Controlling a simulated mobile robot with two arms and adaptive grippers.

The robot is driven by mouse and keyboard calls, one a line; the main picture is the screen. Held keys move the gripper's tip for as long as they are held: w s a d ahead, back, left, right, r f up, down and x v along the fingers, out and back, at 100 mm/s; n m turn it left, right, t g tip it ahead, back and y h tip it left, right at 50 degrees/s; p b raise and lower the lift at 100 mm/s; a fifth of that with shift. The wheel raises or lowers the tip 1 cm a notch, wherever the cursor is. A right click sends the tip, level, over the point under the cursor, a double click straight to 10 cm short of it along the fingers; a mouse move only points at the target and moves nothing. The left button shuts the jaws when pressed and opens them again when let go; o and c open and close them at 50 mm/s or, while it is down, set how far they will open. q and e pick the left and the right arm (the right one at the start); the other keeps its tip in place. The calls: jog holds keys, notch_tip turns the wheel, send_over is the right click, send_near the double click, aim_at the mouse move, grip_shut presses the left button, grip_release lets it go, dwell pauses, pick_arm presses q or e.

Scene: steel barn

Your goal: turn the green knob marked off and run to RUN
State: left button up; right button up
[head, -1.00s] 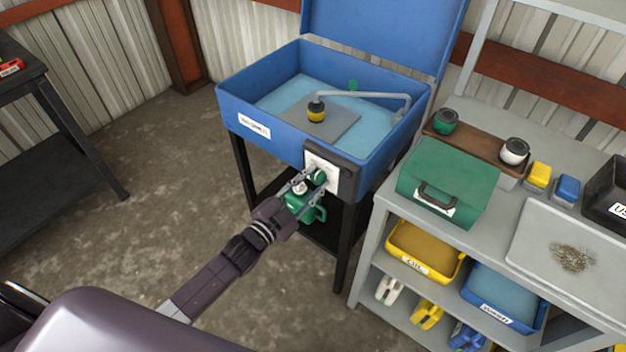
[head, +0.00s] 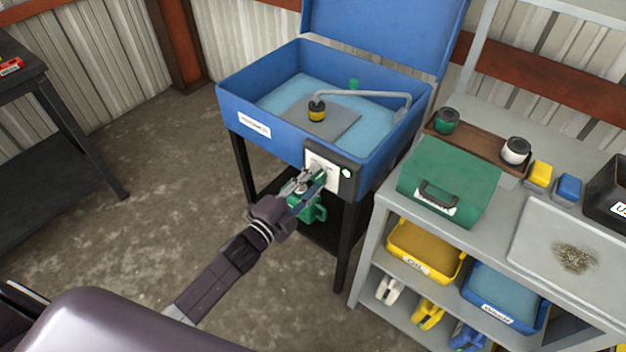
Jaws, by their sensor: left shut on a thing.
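The blue parts-washer basin (head: 250,100) stands on black legs with its lid raised. A dark control box (head: 349,156) with a white plate is on its front right corner. A small pale green lamp (head: 347,173) shows lit on the box. My left gripper (head: 319,176) reaches up to the plate and is shut on the green knob there. The fingers look rolled to one side and hide nearly all of the knob; its pointer and the off and run marks cannot be read. My right gripper is out of view.
A green can (head: 312,212) sits below the basin, close under my gripper. A grey shelf unit right of the basin carries a green toolbox (head: 450,180), with yellow and blue bins beneath. A black table (head: 60,150) stands at left. The floor between is clear.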

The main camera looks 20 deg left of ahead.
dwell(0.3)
pick_arm(q)
jog(key=o, duration=1.1)
jog(key=shift+o, duration=0.2)
jog(key=shift+s, duration=0.15)
jog(key=v, duration=1.1)
jog(key=shift+s+a, duration=0.15)
jog(key=shift+s, duration=0.25)
